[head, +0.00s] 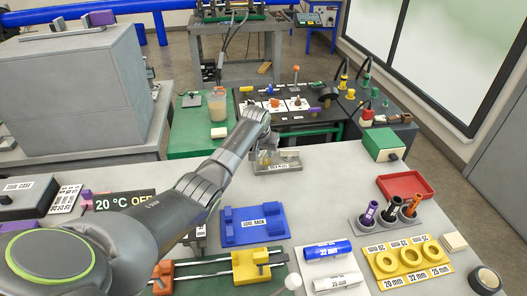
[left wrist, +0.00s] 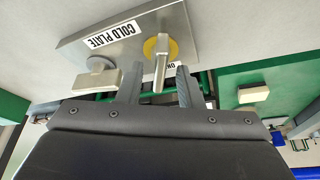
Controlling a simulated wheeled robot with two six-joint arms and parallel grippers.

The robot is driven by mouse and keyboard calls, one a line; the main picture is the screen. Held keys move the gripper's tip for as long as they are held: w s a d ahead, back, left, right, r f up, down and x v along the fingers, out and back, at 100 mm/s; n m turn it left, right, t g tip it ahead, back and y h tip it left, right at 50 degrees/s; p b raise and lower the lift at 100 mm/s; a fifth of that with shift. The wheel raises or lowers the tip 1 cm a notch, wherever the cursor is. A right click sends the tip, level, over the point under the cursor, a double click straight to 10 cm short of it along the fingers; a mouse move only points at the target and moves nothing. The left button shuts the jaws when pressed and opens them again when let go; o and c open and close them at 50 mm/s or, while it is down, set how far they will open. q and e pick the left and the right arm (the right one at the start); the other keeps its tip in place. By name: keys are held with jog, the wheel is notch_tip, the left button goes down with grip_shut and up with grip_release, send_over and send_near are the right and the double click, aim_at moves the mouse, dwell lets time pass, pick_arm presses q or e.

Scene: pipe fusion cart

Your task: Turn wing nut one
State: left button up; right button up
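The cold plate (head: 287,168) is a grey metal block at the far edge of the grey table in the head view. In the left wrist view the cold plate (left wrist: 75,52) shows its printed label. A metal wing nut (left wrist: 160,65) stands on a yellow disc there, its wing pointing towards my gripper. A second wing nut (left wrist: 103,77), all grey, sits to its left. My left gripper (left wrist: 160,88) is open, one finger on each side of the first wing nut's wing, with gaps visible. In the head view my left gripper (head: 267,148) partly hides the plate. My right gripper is not in view.
A blue cool rack (head: 254,224), yellow clamp fixture (head: 250,265) and blue pipe (head: 328,250) lie nearer on the table. A red tray (head: 404,185), tool holder (head: 385,222) and green box (head: 383,144) are to the right.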

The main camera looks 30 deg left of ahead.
pick_arm(q)
grip_shut()
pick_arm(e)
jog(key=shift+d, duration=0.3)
